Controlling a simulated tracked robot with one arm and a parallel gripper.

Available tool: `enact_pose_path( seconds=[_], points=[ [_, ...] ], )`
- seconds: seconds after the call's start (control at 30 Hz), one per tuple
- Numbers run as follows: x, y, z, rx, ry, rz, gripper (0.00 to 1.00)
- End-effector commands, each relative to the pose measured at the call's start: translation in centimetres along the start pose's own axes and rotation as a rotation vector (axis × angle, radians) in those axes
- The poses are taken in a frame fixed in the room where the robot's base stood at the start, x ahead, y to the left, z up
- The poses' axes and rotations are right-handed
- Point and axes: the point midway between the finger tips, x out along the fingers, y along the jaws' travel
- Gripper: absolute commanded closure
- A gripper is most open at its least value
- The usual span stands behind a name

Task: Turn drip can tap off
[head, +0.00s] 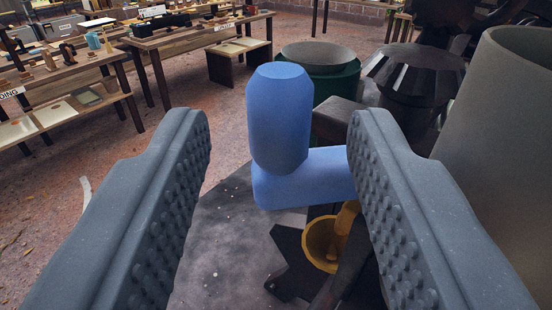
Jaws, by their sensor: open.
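The blue tap handle (279,115) stands upright on a blue horizontal tap body (310,178). My gripper (278,130) is open, with one grey studded finger on each side of the blue tap. The handle is between the fingers, with a clear gap to the left finger. The right end of the blue body meets the right finger's edge in the picture; I cannot tell whether they touch. The drip can itself is not clearly identifiable; a large grey cylinder (500,130) stands at the right, partly behind the right finger.
A yellow funnel-like part (320,244) sits below the tap, beside dark metal pieces. A green drum (325,75) and a black faceted container (415,75) stand behind. Wooden tables (195,40) with small items are at the far left. Open floor (150,170) lies left of the tap.

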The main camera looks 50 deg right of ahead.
Motion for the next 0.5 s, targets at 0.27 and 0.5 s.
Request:
enact_pose_path(
  seconds=[0.27, 0.5],
  points=[
    [-5.9, 0.1, -0.1, 0.001, 0.003, -0.001, 0.59],
    [-8.9, 0.0, 0.0, -0.001, 0.001, 0.0, 0.59]
  ],
)
